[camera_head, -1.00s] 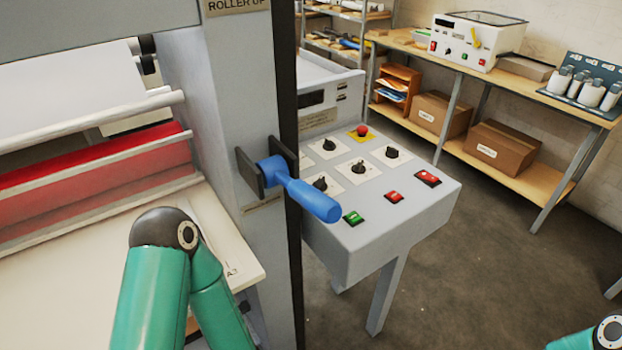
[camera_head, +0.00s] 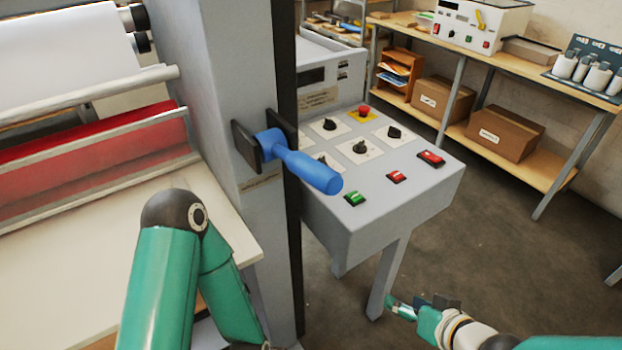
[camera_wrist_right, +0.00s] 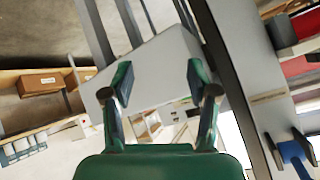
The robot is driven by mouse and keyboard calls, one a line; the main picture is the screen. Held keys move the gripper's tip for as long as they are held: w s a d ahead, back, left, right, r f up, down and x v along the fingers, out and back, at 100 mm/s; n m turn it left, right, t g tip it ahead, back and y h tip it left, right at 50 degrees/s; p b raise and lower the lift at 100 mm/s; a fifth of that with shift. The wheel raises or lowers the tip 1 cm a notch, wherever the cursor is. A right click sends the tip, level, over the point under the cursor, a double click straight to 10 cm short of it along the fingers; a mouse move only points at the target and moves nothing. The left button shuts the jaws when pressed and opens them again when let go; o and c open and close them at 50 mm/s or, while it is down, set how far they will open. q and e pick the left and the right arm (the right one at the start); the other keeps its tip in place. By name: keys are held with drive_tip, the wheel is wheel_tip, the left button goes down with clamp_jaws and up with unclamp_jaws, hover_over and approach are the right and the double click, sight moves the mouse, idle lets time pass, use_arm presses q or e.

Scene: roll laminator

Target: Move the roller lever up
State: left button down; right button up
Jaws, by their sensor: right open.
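The blue roller lever (camera_head: 300,166) sticks out from its dark bracket on the grey machine post in the head view, angled down to the right. It also shows in the right wrist view (camera_wrist_right: 291,152) at the lower right edge. My right gripper (camera_head: 407,304) is below and to the right of the lever, near the leg of the control panel, apart from the lever. In the right wrist view its two fingers (camera_wrist_right: 160,85) are spread with nothing between them. My left arm's green links show at the lower left, but its gripper is not visible.
The grey control panel (camera_head: 400,205) with knobs and buttons stands right behind the lever. Its leg (camera_head: 388,278) is close to my right gripper. Red and white rollers (camera_head: 95,160) are at left. A wooden bench (camera_head: 530,165) stands at the back right; floor between is clear.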

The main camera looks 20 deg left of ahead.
drive_tip(key=s+a+r+n+t+y+b, duration=0.1)
drive_tip(key=a+r+n+t+y+b, duration=0.2)
drive_tip(key=r, duration=1.1)
drive_tip(key=n+y, duration=0.5)
drive_tip(key=n, duration=0.1)
approach(318, 177)
drive_tip(key=d+f, duration=0.2)
drive_tip(key=d, duration=0.2)
drive_tip(key=b+x, duration=0.1)
drive_tip(key=x, duration=0.9)
drive_tip(key=b+x, duration=0.1)
drive_tip(key=x, duration=0.4)
drive_tip(key=shift+s+a+b, duration=0.25)
drive_tip(key=shift+s+b, duration=0.05)
drive_tip(key=shift+s, duration=0.1)
drive_tip(key=shift+x, duration=0.8)
clamp_jaws()
